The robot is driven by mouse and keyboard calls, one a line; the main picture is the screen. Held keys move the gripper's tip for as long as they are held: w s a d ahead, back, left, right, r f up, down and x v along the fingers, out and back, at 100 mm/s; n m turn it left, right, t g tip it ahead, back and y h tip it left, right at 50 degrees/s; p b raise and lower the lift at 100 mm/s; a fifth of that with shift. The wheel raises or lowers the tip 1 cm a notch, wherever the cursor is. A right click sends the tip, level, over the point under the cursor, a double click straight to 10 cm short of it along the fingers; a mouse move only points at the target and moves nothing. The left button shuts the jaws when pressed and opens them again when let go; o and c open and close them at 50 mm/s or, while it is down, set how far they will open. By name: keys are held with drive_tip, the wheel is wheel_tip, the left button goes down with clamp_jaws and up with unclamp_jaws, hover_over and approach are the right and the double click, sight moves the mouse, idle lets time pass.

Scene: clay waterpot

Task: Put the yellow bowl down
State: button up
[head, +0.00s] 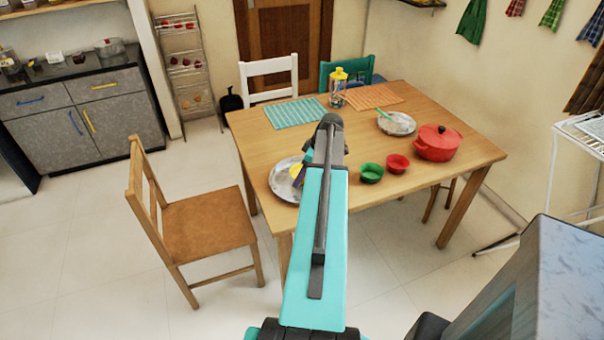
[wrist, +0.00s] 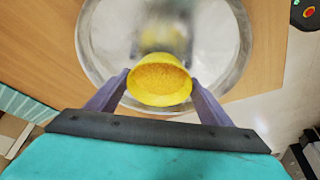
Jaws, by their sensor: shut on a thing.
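The yellow bowl (wrist: 159,80) is between the two fingers of my gripper (wrist: 160,88) in the wrist view, with its opening tilted toward the camera. My gripper is shut on it. A round metal plate (wrist: 95,40) lies on the table behind and below the bowl in that view. In the head view, the plate (head: 282,185) is at the table's left front edge, and a small part of the yellow bowl (head: 296,170) shows beside my arm. My arm hides the rest of the bowl and part of the plate. I cannot tell whether the bowl touches the plate.
On the wooden table (head: 350,135), a green bowl (head: 371,173), a red bowl (head: 397,164) and a red pot (head: 437,144) stand right of my arm. A second plate (head: 396,122), a yellow-lidded jar (head: 338,90) and two placemats are farther back. A wooden chair (head: 215,220) stands left.

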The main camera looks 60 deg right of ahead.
drive_tip(key=shift+f, duration=0.4)
drive_tip(key=shift+f, duration=0.2)
drive_tip(key=o, duration=1.1)
drive_tip(key=shift+c, duration=0.2)
drive_tip(key=shift+r, duration=0.25)
drive_tip(key=a+b+v, duration=0.1)
drive_tip(key=b+v, duration=0.1)
drive_tip(key=v, duration=1)
drive_tip(key=shift+d+b, duration=0.3)
drive_tip(key=shift+d, duration=0.15)
